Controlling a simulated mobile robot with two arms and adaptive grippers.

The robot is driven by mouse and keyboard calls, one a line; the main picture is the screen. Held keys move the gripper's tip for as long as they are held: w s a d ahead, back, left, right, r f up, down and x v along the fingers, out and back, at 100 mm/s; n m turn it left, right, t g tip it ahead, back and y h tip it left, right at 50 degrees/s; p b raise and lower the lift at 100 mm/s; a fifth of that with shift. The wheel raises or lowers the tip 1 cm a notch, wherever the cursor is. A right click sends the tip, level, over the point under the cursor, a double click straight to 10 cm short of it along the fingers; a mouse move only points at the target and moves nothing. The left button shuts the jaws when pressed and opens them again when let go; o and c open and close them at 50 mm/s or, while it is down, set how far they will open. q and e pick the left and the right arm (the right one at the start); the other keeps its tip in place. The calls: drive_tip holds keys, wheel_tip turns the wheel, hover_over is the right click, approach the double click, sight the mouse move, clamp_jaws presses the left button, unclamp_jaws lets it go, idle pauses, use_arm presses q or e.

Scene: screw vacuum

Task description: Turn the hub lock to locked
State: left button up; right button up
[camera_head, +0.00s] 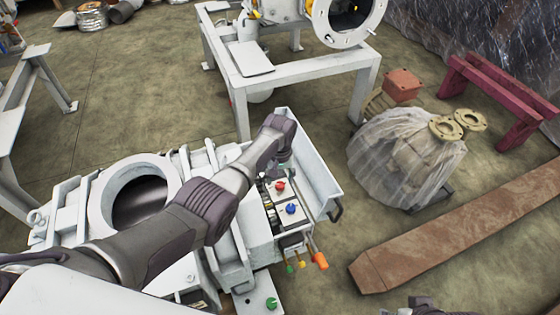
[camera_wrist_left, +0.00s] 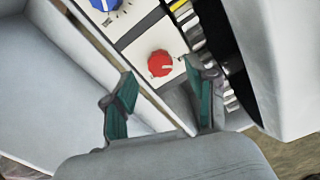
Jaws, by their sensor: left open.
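A red knob (camera_head: 280,187) and a blue knob (camera_head: 292,208) sit on a light panel in the white machine. I cannot tell which is the hub lock, as the labels are too small to read. In the left wrist view, the red knob (camera_wrist_left: 160,63) lies just beyond the space between my fingertips, and the blue knob (camera_wrist_left: 105,4) is at the top edge, partly cut off. My left gripper (camera_wrist_left: 160,82) is open and empty, pointing at the red knob. In the head view it is over the panel, partly hidden by its arm. My right gripper (camera_head: 425,304) shows only slightly at the bottom edge.
The white open tray (camera_head: 318,180) has a raised wall close to the left gripper. Orange and green handles (camera_head: 320,260) stick out below the panel. A round white flange (camera_head: 103,212) lies left. A plastic-wrapped bundle (camera_head: 400,165) and a rusty beam (camera_head: 450,235) are on the floor at right.

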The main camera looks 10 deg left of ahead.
sight(280, 184)
use_arm(q)
wheel_tip(280, 184, up, 9)
drive_tip(key=shift+r, duration=0.15)
idle(0.6)
